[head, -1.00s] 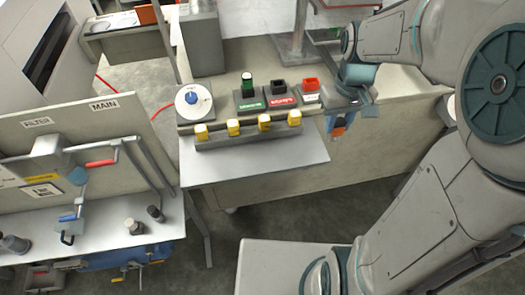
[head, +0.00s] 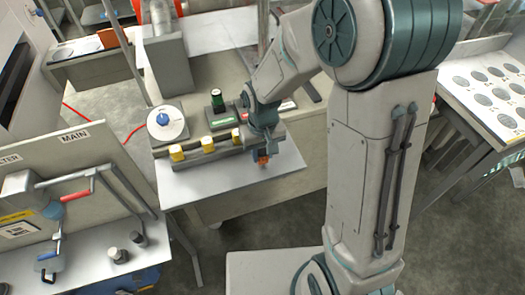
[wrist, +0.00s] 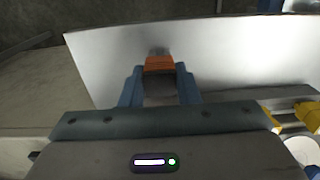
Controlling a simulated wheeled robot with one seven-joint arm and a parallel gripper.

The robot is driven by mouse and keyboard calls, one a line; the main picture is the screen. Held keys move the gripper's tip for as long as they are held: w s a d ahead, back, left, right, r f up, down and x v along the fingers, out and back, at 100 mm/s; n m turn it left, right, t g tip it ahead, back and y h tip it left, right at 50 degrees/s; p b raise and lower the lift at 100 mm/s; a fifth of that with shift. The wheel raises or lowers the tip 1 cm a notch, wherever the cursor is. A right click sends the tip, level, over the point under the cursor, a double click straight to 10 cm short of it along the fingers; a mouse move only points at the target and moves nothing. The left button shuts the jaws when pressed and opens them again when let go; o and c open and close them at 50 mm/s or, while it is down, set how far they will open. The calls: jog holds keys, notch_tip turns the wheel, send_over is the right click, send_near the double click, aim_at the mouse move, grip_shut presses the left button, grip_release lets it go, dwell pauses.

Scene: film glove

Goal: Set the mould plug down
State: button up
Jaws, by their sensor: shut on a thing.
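The mould plug appears to be the small orange block (wrist: 159,63) at my fingertips in the wrist view. It also shows in the head view (head: 263,160), below my wrist. My gripper (wrist: 158,74) has blue fingers and is shut on this block. The block is over the white shelf (head: 225,178), near its right part in the head view. In the wrist view the bare shelf (wrist: 230,62) spreads around it, with a faint shadow just beyond the block. I cannot tell whether the block touches the shelf. Its lower part is hidden.
A rail with yellow blocks (head: 177,153) runs along the shelf's back edge. A white dial with a blue knob (head: 163,119) and a green-topped piece (head: 217,101) stand behind it. The shelf's front left is clear. A board marked MAIN (head: 75,136) stands at the left.

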aim_at(262, 152)
jog(key=shift+f, duration=0.2)
jog(key=o, duration=1)
jog(key=shift+c, duration=0.2)
notch_tip(262, 152, up, 12)
jog(key=s+d+r+m+t, duration=0.3)
jog(key=s+d+r, duration=0.1)
jog(key=s+d, duration=0.8)
jog(key=shift+s+r, duration=0.2)
jog(key=shift+s, duration=0.1)
